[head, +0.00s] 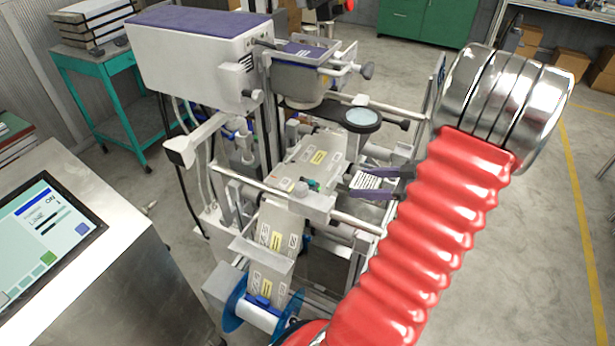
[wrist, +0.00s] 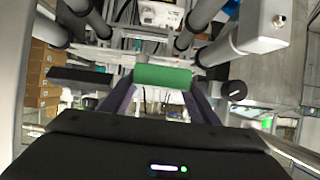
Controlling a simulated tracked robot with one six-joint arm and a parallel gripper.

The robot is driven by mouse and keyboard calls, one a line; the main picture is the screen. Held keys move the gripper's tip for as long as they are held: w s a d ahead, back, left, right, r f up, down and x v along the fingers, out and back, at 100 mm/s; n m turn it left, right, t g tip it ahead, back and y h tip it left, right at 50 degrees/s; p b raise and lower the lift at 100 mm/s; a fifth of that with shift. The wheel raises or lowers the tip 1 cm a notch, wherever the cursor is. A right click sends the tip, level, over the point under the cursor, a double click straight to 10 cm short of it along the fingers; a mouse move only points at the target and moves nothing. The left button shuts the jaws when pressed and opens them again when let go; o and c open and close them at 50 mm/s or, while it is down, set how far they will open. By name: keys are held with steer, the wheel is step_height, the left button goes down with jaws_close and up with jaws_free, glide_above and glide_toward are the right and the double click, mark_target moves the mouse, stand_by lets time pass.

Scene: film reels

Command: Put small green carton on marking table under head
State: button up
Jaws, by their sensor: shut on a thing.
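My gripper (head: 378,182) reaches into the machine from the right, its dark purple fingers pointing left. In the wrist view the small green carton (wrist: 163,77) is held between the fingertips, its green side facing the camera. In the head view a white patch with dark lines (head: 368,181) shows between the fingers, likely a carton face. The carton appears beside the printed web that runs over the marking table (head: 320,157). The head (head: 305,78), a grey block with a purple top, hangs above and behind. I cannot tell whether the carton touches the table.
A round lens (head: 361,118) on a dark arm stands above the gripper. A horizontal bar with a clamp block (head: 300,202) crosses in front. A blue reel (head: 258,312) is below. A touch screen (head: 45,235) is at left. My red arm covers the right side.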

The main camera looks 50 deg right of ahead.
glide_above(308, 173)
steer(key=s+a, duration=0.2)
steer(key=shift+w, duration=0.1)
steer(key=shift+d+f, duration=0.1)
steer(key=shift+f, duration=1.7)
steer(key=shift+f, duration=0.15)
steer(key=o, duration=0.9)
steer(key=shift+f, duration=0.1)
steer(key=shift+o, duration=0.8)
steer(key=shift+f, duration=0.1)
steer(key=shift+a, duration=0.25)
